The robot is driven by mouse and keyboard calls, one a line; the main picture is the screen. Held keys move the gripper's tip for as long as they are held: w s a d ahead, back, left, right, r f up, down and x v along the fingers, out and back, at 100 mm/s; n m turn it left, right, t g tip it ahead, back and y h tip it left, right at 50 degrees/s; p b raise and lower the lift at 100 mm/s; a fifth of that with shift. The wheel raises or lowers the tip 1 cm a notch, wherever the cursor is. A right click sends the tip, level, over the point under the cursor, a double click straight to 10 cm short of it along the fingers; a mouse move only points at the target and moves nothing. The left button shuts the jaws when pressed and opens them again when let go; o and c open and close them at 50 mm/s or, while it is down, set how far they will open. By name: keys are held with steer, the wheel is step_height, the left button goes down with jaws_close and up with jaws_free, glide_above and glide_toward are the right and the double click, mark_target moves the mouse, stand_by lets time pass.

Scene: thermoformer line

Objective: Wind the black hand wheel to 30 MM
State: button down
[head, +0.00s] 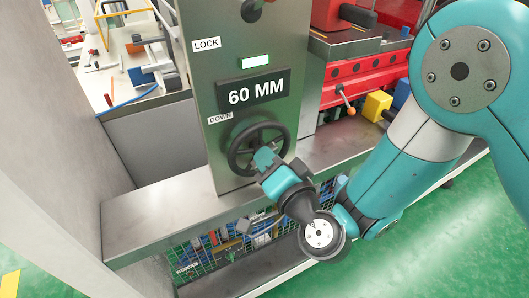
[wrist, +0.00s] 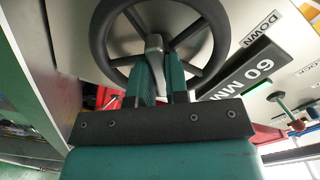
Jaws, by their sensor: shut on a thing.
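The black hand wheel (head: 231,150) is on the front of a grey metal panel (head: 203,80), below the display (head: 253,91), which reads 60 MM. A DOWN label (head: 220,118) sits at the wheel's upper left. In the wrist view the wheel (wrist: 97,42) fills the top, with several spokes, and the display (wrist: 245,75) is at the right. My gripper (head: 268,160) is at the wheel in the head view. In the wrist view my gripper (wrist: 158,75) is shut on a grey part of the wheel inside the rim. The fingers hide some of the wheel.
A LOCK label (head: 206,44) and a black knob (head: 252,10) are higher on the panel. A metal ledge (head: 160,215) runs below, over a green mesh basket (head: 205,255). Red machinery (head: 365,72) and a yellow block (head: 377,105) stand to the right. Green floor lies at lower right.

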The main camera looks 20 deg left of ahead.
stand_by(0.4)
steer(key=shift+n+p, duration=0.9)
steer(key=shift+n, duration=0.5)
steer(key=shift+n+p, duration=1.2)
steer(key=shift+n, duration=0.2)
